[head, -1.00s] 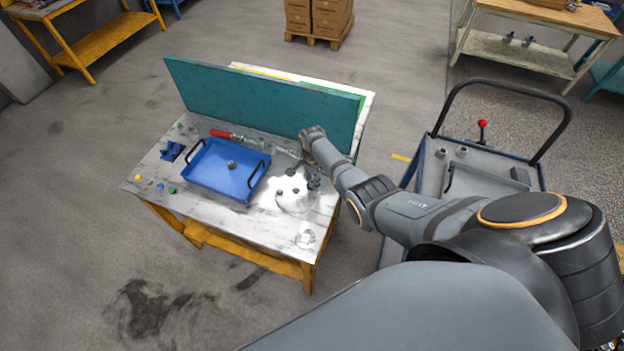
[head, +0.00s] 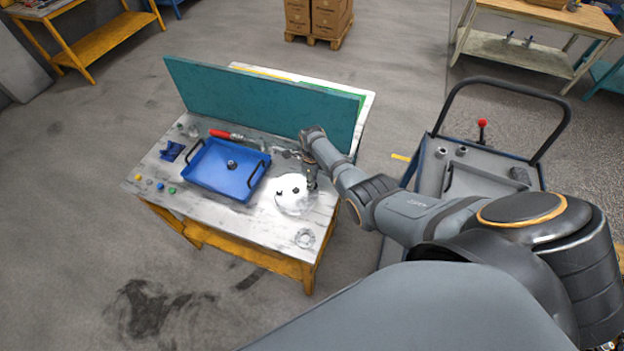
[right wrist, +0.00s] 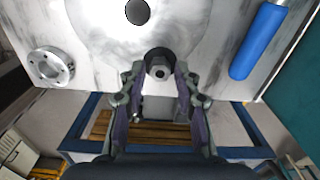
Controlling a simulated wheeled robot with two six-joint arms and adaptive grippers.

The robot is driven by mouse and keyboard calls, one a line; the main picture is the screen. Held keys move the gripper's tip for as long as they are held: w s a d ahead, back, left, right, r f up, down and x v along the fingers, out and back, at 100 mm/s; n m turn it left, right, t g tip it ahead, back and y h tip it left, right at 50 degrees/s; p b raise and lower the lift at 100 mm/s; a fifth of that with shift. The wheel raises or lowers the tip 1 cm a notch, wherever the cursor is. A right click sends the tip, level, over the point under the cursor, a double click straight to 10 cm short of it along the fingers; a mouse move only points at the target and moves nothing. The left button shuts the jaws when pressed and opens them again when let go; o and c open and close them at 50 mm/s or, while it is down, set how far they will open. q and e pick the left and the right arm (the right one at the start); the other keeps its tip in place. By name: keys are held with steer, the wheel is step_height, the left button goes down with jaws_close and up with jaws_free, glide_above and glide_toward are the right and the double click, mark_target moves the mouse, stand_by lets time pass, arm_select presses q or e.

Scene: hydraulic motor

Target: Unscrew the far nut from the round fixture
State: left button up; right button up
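The round fixture (head: 291,205) is a bright white disc on the right half of the table. It shows in the right wrist view (right wrist: 100,22) at the top. Two dark nuts (head: 278,194) (head: 296,190) stand on it in the head view. My right gripper (head: 311,183) points down at the fixture's right edge. In the right wrist view its fingers (right wrist: 160,82) are spread on either side of a dark nut (right wrist: 160,66), with seemingly narrow gaps; contact is hard to tell. Another nut (right wrist: 138,12) shows above it. My left gripper is not in view.
A blue tray (head: 208,187) with a dark part in it lies left of the fixture. A red-handled tool (head: 220,134) lies behind it. A teal panel (head: 260,100) stands along the table's back. A metal ring (head: 305,238) lies near the front right corner.

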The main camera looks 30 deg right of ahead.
jaws_close()
steer(key=n, duration=0.5)
steer(key=shift+n, duration=0.4)
steer(key=n, duration=0.4)
steer(key=shift+n, duration=0.3)
jaws_free()
steer(key=shift+r, duration=0.1)
